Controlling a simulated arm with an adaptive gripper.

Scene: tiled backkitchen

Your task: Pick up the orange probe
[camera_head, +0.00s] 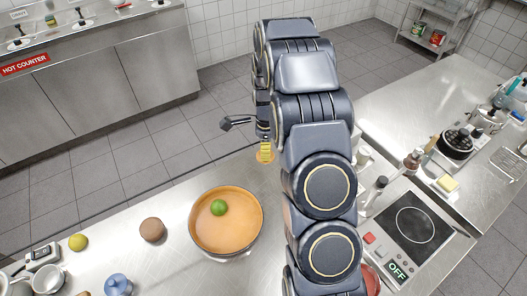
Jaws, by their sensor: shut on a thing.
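My gripper (262,132) is near the middle of the view, beyond the orange pan, with my arm over it from the right. It is partly hidden by my own arm. A small yellow-orange piece (265,152) shows at its lower end, in line with the jaws; I take it for the orange probe. The gripper is shut on it. Its full shape is hidden, and I cannot tell whether it touches the counter.
A pan of orange liquid (203,247) with a green ball (219,207) stands on the counter. A brown round item (152,230), a yellow-green ball (78,242) and a blue-lidded jar (118,285) are left. Bottles (378,186) and a hob (412,224) are right.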

